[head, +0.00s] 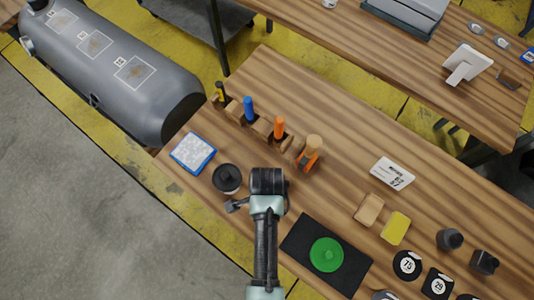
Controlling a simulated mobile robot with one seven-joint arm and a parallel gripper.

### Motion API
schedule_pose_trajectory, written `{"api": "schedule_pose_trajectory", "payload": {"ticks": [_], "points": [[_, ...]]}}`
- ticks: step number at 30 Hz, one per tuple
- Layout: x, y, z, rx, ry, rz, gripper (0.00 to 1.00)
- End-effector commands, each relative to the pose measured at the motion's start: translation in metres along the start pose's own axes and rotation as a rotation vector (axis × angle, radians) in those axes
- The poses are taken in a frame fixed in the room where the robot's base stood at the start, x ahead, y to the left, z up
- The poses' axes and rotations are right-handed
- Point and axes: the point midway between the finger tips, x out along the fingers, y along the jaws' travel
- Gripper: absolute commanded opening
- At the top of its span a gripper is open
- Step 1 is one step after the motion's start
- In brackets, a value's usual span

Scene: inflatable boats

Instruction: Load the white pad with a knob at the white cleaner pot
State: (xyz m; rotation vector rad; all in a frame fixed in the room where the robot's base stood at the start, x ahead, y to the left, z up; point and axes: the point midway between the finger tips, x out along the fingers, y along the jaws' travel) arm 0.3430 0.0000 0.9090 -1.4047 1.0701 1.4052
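I cannot clearly make out a white pad with a knob or a white cleaner pot. A blue-edged square with a speckled white face (193,152) lies at the left end of the wooden table. A round black pot-like thing (227,179) stands just right of it and nearer me. My gripper (267,181) is over the table, right of the black round thing. It is seen from above behind my arm, its fingers are hidden, and I cannot tell what they hold.
A row of upright tools with blue and orange handles (278,128) stands along the back edge. A black mat (298,233) carries a green disc (327,254). Tan (369,210) and yellow (395,228) blocks and several black items lie right. A grey boat tube (115,70) lies behind left.

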Motion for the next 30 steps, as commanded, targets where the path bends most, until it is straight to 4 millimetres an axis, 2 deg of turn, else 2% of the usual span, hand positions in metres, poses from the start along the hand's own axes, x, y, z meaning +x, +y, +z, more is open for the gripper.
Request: {"api": "schedule_pose_trajectory", "payload": {"ticks": [30], "points": [[0.0095,-0.0002,-0.0001,0.0,0.0,0.0,0.17]]}}
